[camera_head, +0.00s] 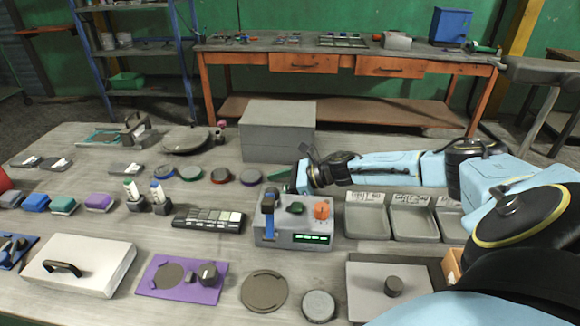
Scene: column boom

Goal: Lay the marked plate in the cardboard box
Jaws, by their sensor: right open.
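I cannot tell for certain which thing is the marked plate. A flat grey-brown disc (264,291) with a ring and small marks lies at the front middle of the table. A dark round plate (186,141) lies at the back left. A brown cardboard edge (451,267) shows at the right, mostly hidden behind my arm; it looks like the cardboard box. My right gripper (297,178) is open above the table middle, just behind the grey device, away from both round plates. Its fingers are small and partly dark here. My left gripper is out of view.
A grey device (295,226) with an orange knob stands mid-table, with a large grey block (278,131) behind it. Grey trays (367,221) stand to the right. A purple board (182,279), a white lidded case (80,265) and a square knobbed lid (385,287) fill the front.

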